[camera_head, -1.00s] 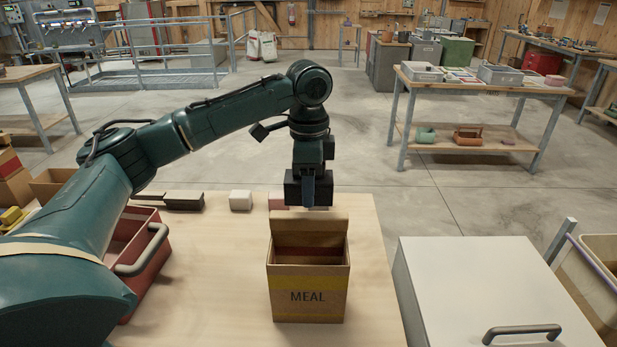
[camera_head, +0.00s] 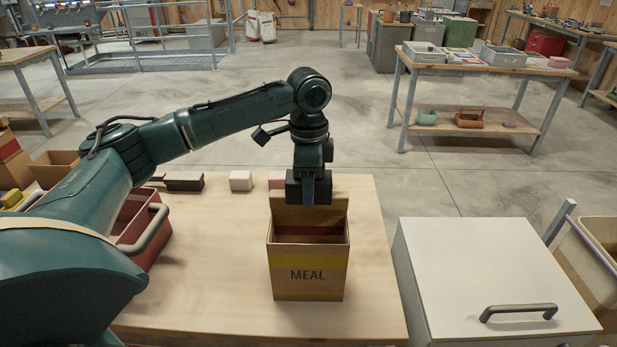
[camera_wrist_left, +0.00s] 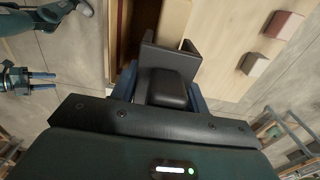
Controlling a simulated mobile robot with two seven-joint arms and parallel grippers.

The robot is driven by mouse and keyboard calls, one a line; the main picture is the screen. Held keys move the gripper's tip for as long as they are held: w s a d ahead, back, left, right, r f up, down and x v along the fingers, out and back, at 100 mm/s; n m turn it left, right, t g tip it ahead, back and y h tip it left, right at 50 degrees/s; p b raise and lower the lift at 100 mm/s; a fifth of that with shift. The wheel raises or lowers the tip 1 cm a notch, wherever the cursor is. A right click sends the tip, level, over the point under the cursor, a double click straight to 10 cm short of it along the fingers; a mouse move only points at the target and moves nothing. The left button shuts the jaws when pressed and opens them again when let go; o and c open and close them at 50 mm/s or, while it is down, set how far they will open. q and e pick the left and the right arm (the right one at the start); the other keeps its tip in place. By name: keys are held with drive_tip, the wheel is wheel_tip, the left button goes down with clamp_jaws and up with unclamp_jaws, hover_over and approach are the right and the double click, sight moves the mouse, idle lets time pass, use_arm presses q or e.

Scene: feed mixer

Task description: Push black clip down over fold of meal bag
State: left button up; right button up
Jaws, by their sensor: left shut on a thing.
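The meal bag (camera_head: 308,284), a brown box-like bag with a yellow band and MEAL lettering, stands upright on the table. Its back panel (camera_head: 338,211) rises above the front edge. My left gripper (camera_head: 316,195) is at the top of this panel, shut on the black clip (camera_head: 295,190). In the left wrist view, the clip (camera_wrist_left: 165,88) sits between the blue fingers beside the bag's pale top edge (camera_wrist_left: 172,22). I cannot tell how far the clip sits over the fold. My right gripper (camera_wrist_left: 42,80) shows at the left of that view, open and empty, away from the bag.
A red bin (camera_head: 150,232) is at the left, partly behind my arm. A white lidded box (camera_head: 490,270) is at the right. The table (camera_head: 220,260) is clear around the bag's front.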

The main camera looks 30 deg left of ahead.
use_arm(q)
drive_tip(key=shift+f, duration=1.4)
drive_tip(key=o, duration=1)
drive_tip(key=shift+o, duration=0.2)
drive_tip(key=shift+r, duration=0.1)
drive_tip(key=shift+r, duration=3.35)
